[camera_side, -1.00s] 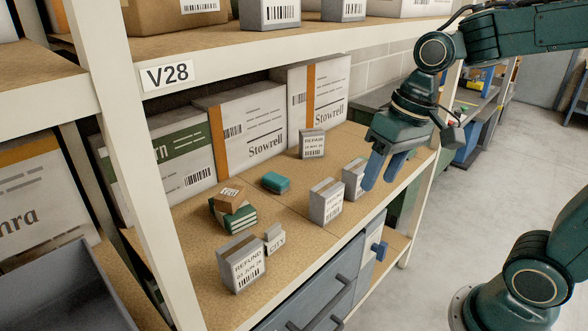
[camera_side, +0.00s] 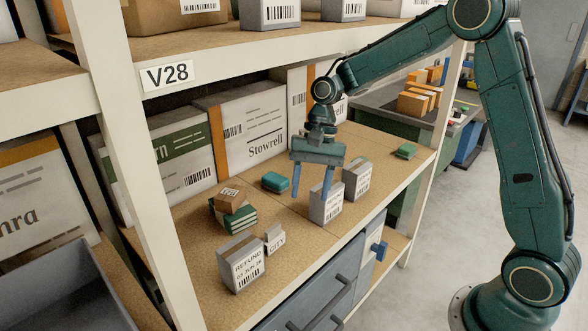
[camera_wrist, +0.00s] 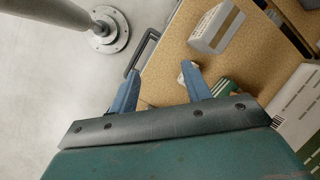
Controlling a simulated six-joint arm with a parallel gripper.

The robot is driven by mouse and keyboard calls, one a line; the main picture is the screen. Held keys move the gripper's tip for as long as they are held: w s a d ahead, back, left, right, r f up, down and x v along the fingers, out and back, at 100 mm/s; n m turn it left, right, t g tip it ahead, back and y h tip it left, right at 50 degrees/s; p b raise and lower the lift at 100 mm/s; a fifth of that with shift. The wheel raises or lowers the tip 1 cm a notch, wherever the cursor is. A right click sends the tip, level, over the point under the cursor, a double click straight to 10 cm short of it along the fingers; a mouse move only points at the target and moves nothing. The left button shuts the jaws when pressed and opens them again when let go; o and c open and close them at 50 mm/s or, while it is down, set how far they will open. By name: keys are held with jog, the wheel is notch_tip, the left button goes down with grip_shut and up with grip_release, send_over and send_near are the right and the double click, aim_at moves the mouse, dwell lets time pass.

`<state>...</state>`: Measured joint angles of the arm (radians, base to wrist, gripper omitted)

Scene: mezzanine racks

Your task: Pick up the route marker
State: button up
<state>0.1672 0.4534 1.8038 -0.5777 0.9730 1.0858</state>
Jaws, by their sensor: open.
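The route marker is most likely the small grey-white block (camera_side: 274,238) lettered CITY. It stands on the shelf board beside the REFUND box. In the wrist view a small pale piece of it (camera_wrist: 186,66) shows by the right fingertip, partly hidden by that finger. My gripper (camera_side: 310,193) is open and empty, fingers pointing down. In the side view it is above and to the right of the marker, apart from it, by a grey labelled box (camera_side: 327,206). Both blue fingers also show in the wrist view (camera_wrist: 161,74).
The REFUND box (camera_side: 241,265) stands close left of the marker. A small brown box (camera_side: 230,194) rests on green books (camera_side: 238,219). A teal case (camera_side: 276,182), another grey box (camera_side: 357,178) and a green item (camera_side: 404,151) are on the board. The upper shelf (camera_side: 250,45) overhangs the back.

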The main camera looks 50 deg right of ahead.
aim_at(274, 227)
jog(key=w+d+f+m, duration=0.2)
jog(key=w+f+m, duration=0.55)
jog(key=w, duration=0.35)
jog(key=shift+m+t+y, duration=0.35)
jog(key=shift+t+y, duration=0.05)
jog(key=shift+x, duration=3.8)
jog(key=shift+s, duration=0.15)
jog(key=shift+x, duration=2.6)
jog(key=shift+s, duration=0.1)
jog(key=shift+r, duration=0.1)
grip_shut()
